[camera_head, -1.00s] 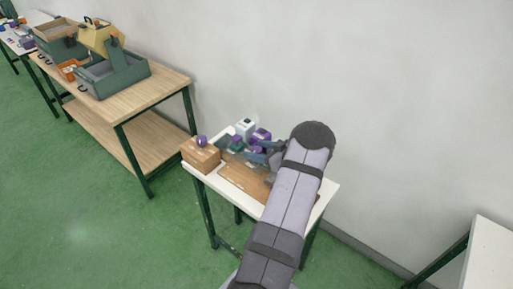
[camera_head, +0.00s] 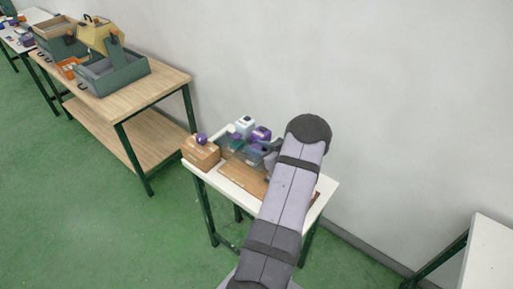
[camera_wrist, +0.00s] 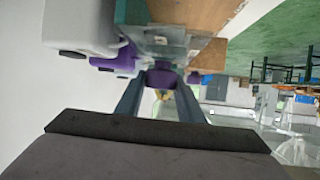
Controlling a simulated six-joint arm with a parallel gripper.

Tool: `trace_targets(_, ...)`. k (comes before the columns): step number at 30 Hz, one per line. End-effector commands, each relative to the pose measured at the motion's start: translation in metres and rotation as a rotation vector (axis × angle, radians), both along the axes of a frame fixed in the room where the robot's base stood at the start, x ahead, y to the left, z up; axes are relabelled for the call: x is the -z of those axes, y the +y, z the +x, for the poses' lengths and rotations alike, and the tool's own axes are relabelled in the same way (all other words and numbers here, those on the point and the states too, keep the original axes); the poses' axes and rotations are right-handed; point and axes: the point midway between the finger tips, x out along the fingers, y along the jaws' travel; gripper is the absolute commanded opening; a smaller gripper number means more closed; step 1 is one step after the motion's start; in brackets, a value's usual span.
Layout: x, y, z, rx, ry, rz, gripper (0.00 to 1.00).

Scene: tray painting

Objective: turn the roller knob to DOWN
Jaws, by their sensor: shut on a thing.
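My gripper (camera_wrist: 163,88) is shut on a dark purple, knob-like piece (camera_wrist: 163,75) in the wrist view, with one finger on each side. It seems to be the roller knob, but no marking or DOWN label can be read. In the head view my gripper (camera_head: 267,151) is over the back of the small white table, partly hidden by my arm. The knob cannot be made out clearly there.
A cardboard-brown box (camera_head: 201,156) with a purple round piece (camera_head: 201,138) on top stands at the table's left. A white bottle-like item (camera_head: 244,125) and a purple block (camera_head: 261,133) stand behind. A brown board (camera_head: 243,177) lies in front. The wall is close behind.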

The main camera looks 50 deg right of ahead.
Motion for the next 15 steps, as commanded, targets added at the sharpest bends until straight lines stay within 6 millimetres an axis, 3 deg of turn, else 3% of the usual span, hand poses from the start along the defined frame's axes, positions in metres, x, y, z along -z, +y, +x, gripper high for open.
trace_targets(9, -0.0015, -0.0003, 0.0004, 0.012, -0.002, -0.001, 0.12)
trace_targets(10, -0.0015, -0.0003, 0.0004, 0.012, -0.002, -0.001, 0.37)
trace_targets(12, -0.0015, -0.0003, 0.0003, 0.012, -0.002, -0.001, 0.53)
trace_targets(15, -0.0012, -0.0003, 0.0002, 0.012, -0.002, -0.001, 0.53)
